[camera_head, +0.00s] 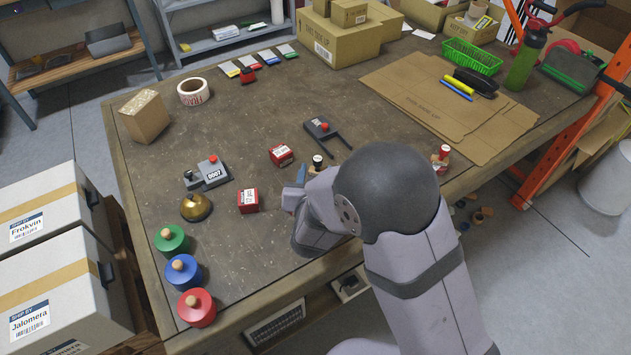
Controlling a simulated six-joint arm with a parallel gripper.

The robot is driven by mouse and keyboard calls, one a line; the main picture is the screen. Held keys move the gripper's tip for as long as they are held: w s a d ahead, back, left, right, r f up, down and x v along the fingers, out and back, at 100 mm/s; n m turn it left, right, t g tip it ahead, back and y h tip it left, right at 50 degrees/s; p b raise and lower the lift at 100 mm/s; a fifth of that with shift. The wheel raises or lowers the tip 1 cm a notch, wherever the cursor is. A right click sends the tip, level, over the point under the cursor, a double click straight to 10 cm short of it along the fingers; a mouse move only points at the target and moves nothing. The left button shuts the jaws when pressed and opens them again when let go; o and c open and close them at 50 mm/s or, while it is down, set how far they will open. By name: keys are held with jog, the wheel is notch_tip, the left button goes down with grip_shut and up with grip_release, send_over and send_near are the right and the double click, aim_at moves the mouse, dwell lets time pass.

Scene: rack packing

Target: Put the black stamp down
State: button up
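A small dark stamp-like piece with a pale band (318,160), which I take for the black stamp, shows just beyond my wrist.
A brass bell (195,207), a grey numbering device (208,173) and green (165,240), blue (188,279) and red (193,312) knobbed discs stand left. A red-topped stamp (445,151) stands right.

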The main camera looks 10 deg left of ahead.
jog(key=v, duration=0.4)
jog(key=shift+s+r, duration=0.15)
jog(key=shift+s, duration=0.05)
jog(key=shift+d, duration=0.1)
jog(key=s+d+r+g+h+p, duration=0.1)
jog(key=s+d+g+p, duration=0.3)
jog(key=s+d, duration=0.5)
jog(key=s+d+r+m+g+h+p, duration=0.1)
jog(key=s+d+r+g+p, duration=0.3)
jog(key=s+d+g, duration=0.5)
jog(key=s+d, duration=0.1)
jog(key=d, duration=0.8)
jog(key=shift+s+d, duration=0.2)
